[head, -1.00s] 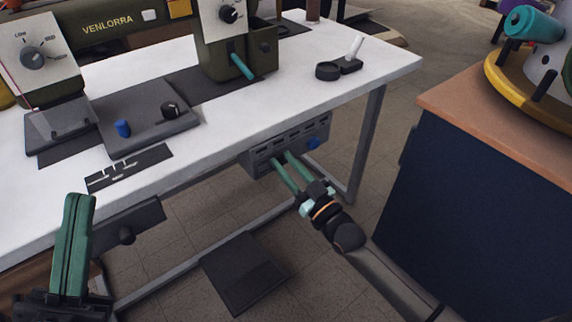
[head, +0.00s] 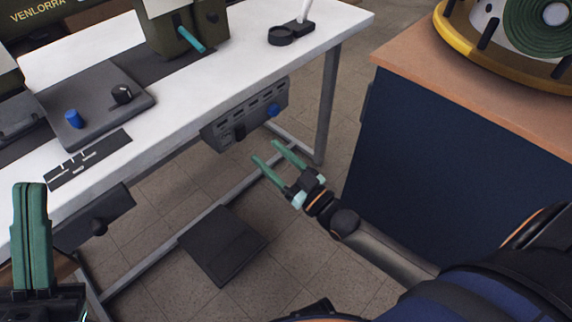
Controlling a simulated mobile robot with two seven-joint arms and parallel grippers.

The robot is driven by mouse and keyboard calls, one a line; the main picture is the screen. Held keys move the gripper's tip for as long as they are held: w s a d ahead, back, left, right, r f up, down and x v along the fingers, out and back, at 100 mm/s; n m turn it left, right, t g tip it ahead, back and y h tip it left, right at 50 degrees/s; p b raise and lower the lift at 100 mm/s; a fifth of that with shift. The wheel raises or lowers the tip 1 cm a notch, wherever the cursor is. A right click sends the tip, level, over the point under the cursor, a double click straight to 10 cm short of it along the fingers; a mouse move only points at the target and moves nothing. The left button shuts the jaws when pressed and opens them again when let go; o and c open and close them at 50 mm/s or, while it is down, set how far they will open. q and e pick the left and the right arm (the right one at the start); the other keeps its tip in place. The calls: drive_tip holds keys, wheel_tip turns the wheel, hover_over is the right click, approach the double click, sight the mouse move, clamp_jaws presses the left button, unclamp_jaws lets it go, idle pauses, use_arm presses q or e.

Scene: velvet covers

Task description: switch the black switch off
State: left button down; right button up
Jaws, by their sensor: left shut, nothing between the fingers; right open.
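A grey control box (head: 262,117) hangs under the front edge of the white table. On its face are a small black switch (head: 239,132) at the left and a blue knob (head: 273,110) at the right. The switch's exact position is too small to tell. My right gripper (head: 265,151) is open and empty, with green fingers pointing up toward the box. It shows just below the box, apart from the switch in the picture. My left gripper (head: 30,187) is shut and empty at the lower left, in front of the table.
The white table (head: 190,108) carries a sewing machine (head: 165,25), a dark plate with blue and black knobs (head: 95,100), and a magnifier (head: 281,35). A pedal (head: 222,245) lies on the floor below. A dark blue cabinet (head: 440,150) stands close on the right.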

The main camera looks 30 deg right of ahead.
use_arm(q)
drive_tip(key=w+f+n+y, duration=0.2)
drive_tip(key=y, duration=0.1)
drive_tip(key=shift+w+a+f+n, duration=0.2)
drive_tip(key=shift+a+n, duration=0.05)
drive_tip(key=shift+n, duration=0.05)
use_arm(e)
drive_tip(key=v, duration=0.5)
